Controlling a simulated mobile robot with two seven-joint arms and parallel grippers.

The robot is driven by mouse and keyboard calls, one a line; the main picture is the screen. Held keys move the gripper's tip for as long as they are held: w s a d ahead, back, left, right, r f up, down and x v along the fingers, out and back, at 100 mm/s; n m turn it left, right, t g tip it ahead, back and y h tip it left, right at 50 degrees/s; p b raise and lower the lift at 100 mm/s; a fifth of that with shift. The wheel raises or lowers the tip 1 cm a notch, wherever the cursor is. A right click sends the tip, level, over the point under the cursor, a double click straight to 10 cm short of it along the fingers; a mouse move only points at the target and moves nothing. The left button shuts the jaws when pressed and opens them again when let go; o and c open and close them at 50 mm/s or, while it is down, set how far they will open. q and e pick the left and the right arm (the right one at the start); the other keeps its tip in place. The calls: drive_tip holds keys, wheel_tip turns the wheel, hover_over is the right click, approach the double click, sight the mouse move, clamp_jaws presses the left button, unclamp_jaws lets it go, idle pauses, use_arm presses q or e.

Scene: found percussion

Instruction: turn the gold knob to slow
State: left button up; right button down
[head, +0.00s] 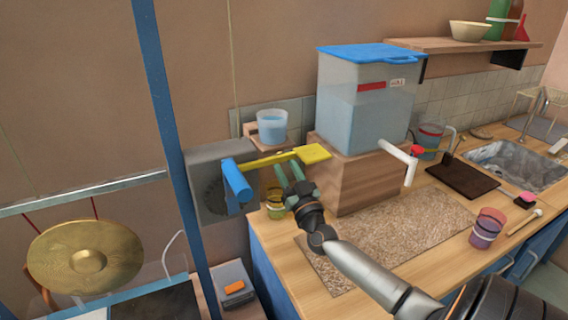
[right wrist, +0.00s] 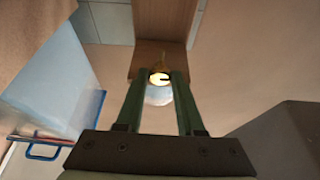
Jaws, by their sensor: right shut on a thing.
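The gold knob (right wrist: 160,68) shows in the right wrist view between my fingertips, in front of a wooden block (right wrist: 160,52). Its face has a bright spot with a dark notch. I cannot read any slow mark or tell which way the knob points. My right gripper (right wrist: 160,78) has green fingers and is shut on the knob, one finger on each side. In the head view my right gripper (head: 289,168) is just below a yellow paddle (head: 312,153), and the knob cannot be made out there. My left gripper is not in view.
A water tank with a blue lid (head: 370,52) stands on a wooden box (head: 355,180) right of my gripper. A cup of water (head: 272,128) sits above it. A blue cylinder (head: 237,181) sticks out at left. A gong (head: 86,257) hangs at far left.

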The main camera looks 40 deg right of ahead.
drive_tip(key=shift+m+h+p, duration=0.5)
drive_tip(key=shift+m+p, duration=0.05)
drive_tip(key=shift+m, duration=0.45)
drive_tip(key=shift+a, duration=0.1)
drive_tip(key=c, duration=0.5)
unclamp_jaws()
drive_tip(key=shift+c, duration=0.2)
drive_tip(key=b+v, duration=0.1)
drive_tip(key=v, duration=1.1)
drive_tip(key=shift+s, duration=0.35)
drive_tip(key=shift+a, duration=0.1)
